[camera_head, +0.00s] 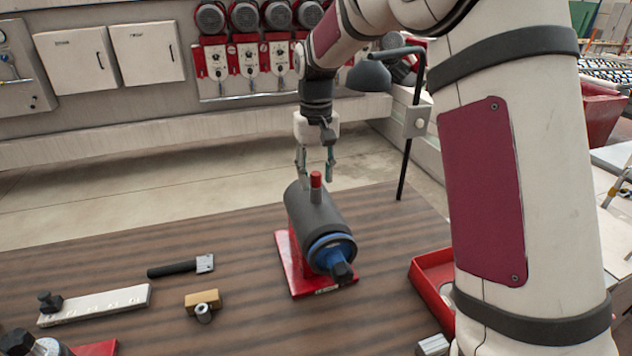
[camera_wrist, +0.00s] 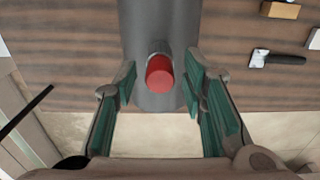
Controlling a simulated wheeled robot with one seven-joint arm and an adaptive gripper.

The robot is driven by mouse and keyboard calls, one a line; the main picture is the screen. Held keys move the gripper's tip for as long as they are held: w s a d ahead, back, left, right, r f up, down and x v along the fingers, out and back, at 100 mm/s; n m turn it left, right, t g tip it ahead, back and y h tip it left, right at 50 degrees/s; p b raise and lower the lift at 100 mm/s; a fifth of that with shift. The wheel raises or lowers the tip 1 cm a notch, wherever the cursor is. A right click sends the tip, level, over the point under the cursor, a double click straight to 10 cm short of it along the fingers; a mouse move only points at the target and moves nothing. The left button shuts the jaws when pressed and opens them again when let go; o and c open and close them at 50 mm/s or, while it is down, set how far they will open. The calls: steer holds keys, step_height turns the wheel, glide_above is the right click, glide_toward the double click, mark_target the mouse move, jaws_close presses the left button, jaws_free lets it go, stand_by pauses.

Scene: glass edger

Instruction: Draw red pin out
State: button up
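The red pin (camera_head: 316,179) stands upright out of the top of a dark grey cylinder (camera_head: 308,214) with a blue ring at its front end. The cylinder rests on a red base (camera_head: 286,262) on the table. In the wrist view the red pin (camera_wrist: 160,73) shows end-on on the grey cylinder (camera_wrist: 160,25). My gripper (camera_head: 316,174) is above the back part of the cylinder, close to the pin. In the wrist view its green-padded fingers (camera_wrist: 160,90) are open, one on each side of the pin, with gaps between. Nothing is held.
On the wooden table (camera_head: 130,243) lie a black-handled tool (camera_head: 182,267), a white bar (camera_head: 96,305) and a small tan block (camera_head: 203,298). A red tray (camera_head: 433,287) is at the right. A black lamp post (camera_head: 408,155) stands at the table's far edge.

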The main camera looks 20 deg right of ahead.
mark_target(316, 173)
jaws_close()
steer(key=shift+r, duration=0.65)
stand_by(0.5)
steer(key=shift+r, duration=2.65)
steer(key=shift+r, duration=2)
